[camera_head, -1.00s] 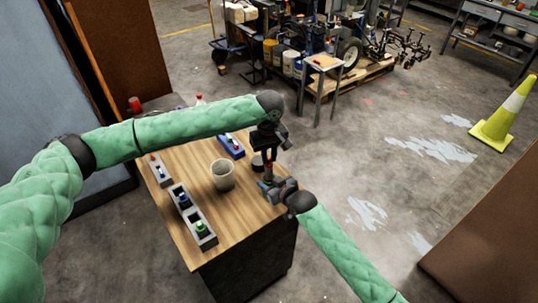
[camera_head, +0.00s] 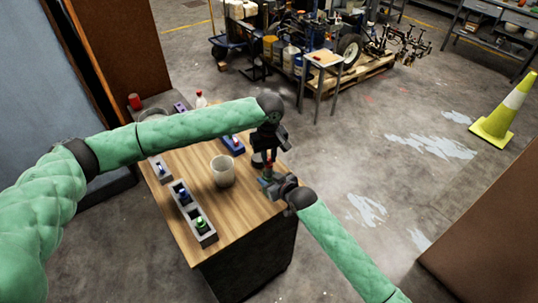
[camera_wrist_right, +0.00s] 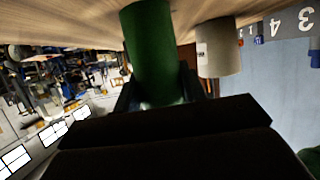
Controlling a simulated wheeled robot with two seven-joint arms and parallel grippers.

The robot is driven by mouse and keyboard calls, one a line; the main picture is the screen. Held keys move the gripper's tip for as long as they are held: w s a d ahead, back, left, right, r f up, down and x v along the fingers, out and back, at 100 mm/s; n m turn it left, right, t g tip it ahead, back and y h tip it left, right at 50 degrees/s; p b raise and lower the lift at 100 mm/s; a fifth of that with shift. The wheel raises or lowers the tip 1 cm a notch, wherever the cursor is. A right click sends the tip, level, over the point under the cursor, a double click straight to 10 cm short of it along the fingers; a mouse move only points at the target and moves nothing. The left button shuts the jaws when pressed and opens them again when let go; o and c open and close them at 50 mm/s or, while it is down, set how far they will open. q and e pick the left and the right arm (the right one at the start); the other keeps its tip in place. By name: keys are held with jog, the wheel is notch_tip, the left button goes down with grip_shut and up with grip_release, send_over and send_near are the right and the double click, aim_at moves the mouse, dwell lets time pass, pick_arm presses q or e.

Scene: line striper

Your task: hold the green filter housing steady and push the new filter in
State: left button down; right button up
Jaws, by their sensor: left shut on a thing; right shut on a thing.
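The green filter housing (camera_wrist_right: 152,55) is a green cylinder, large in the right wrist view, between the fingers of my right gripper (camera_wrist_right: 165,88). In the head view my right gripper (camera_head: 270,185) is over the right side of the wooden table, and the housing is small and partly hidden there. My left gripper (camera_head: 267,153) comes down from above, just over the right gripper, and is shut on a small reddish part (camera_head: 268,163), seemingly the filter. I cannot tell whether this part touches the housing or is inside it.
A pale cup (camera_head: 223,171) stands mid-table and also shows in the right wrist view (camera_wrist_right: 218,50). Grey trays (camera_head: 205,235) with coloured parts line the table's left side. A blue tray (camera_head: 233,146) sits behind the cup.

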pick_arm(q)
jog(key=shift+f, duration=3)
dwell(1.2)
jog(key=c, duration=0.9)
grip_release()
jog(key=shift+c, duration=0.2)
jog(key=shift+r, duration=0.1)
jog(key=shift+r, duration=3.4)
pick_arm(e)
jog(key=o, duration=1.3)
